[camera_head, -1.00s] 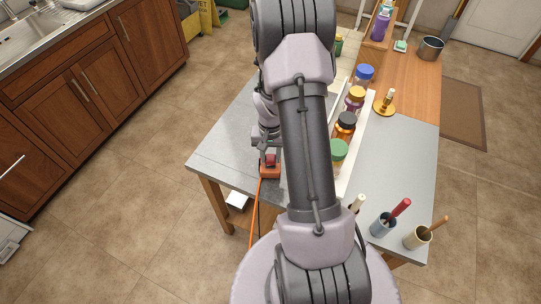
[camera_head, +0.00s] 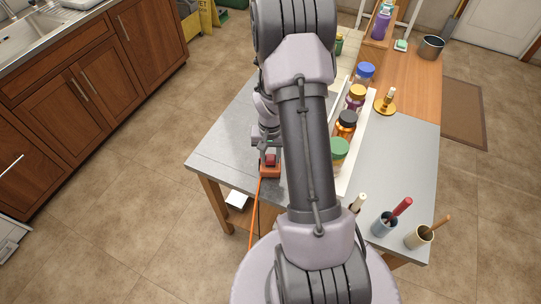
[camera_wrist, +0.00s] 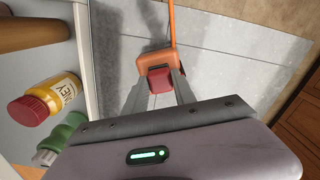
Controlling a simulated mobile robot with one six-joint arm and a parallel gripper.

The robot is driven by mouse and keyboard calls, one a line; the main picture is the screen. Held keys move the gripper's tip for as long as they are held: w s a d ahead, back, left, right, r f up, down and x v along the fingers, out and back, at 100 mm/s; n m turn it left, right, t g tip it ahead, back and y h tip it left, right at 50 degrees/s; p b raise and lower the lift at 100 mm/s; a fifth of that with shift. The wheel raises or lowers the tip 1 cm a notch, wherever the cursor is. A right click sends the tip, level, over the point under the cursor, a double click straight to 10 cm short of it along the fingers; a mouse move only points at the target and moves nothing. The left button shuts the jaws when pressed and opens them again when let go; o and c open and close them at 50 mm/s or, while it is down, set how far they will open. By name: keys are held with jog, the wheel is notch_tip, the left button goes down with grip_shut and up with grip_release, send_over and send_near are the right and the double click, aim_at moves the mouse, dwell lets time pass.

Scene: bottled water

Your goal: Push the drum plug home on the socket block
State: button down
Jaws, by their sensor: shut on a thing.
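The drum plug (camera_wrist: 160,80) is a small dark red piece between the two fingers of my gripper (camera_wrist: 160,88) in the wrist view. My gripper is shut on it. The orange socket block (camera_wrist: 154,59) lies just beyond the plug, with an orange cable running from its far side. The plug meets or overlaps the block's near edge; I cannot tell how deep it sits. In the head view my gripper (camera_head: 269,147) is over the table's near left edge. The red plug (camera_head: 270,159) shows at the orange block (camera_head: 270,171) there.
The grey table (camera_head: 222,150) is clear left of my arm. The orange cable hangs off the edge.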

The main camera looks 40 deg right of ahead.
jog(key=shift+f, duration=0.2)
jog(key=c, duration=0.9)
grip_release()
jog(key=shift+c, duration=0.2)
jog(key=shift+r, duration=0.1)
notch_tip(320, 180, up, 17)
jog(key=p, duration=0.4)
jog(key=shift+r+p, duration=0.2)
jog(key=shift+p, duration=0.1)
notch_tip(320, 180, up, 10)
jog(key=p, duration=0.8)
send_over(270, 158)
